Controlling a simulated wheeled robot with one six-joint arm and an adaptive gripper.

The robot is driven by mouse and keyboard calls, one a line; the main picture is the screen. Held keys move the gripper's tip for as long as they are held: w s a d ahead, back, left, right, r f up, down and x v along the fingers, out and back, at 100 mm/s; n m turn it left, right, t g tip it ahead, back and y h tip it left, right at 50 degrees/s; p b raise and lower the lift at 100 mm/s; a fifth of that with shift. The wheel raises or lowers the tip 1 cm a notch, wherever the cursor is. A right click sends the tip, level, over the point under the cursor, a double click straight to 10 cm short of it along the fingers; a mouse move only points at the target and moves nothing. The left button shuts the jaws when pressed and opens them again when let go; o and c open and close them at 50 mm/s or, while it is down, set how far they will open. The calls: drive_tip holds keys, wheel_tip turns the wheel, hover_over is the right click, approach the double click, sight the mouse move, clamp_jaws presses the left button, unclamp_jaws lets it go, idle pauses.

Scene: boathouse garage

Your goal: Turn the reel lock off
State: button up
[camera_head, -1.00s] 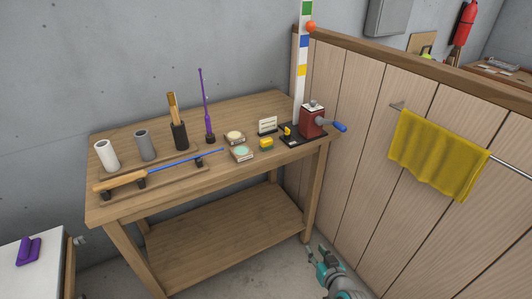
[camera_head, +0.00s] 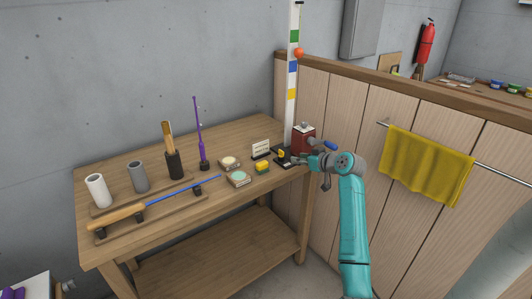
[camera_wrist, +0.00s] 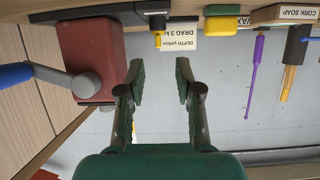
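The reel is a dark red box (camera_head: 303,138) with a blue-handled crank (camera_head: 329,145), at the right end of the wooden workbench. In the wrist view the red box (camera_wrist: 92,58) and blue crank handle (camera_wrist: 14,75) are at the left. A small yellow lever (camera_head: 281,154) stands on the black base (camera_head: 284,162) beside the box. It also shows in the wrist view (camera_wrist: 158,40). I cannot tell its setting. My gripper (camera_head: 312,162) is in front of the reel, and in the wrist view its fingers (camera_wrist: 160,78) are apart with nothing between them, short of the lever.
A wooden partition (camera_head: 350,115) with a yellow towel (camera_head: 427,165) bounds the right side.

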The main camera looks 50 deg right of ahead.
sight(282, 151)
drive_tip(key=x, duration=0.3)
drive_tip(key=r+x, duration=0.1)
drive_tip(key=x, duration=0.3)
drive_tip(key=r+x, duration=0.1)
drive_tip(key=x, duration=0.3)
drive_tip(key=shift+w+d, duration=0.3)
clamp_jaws()
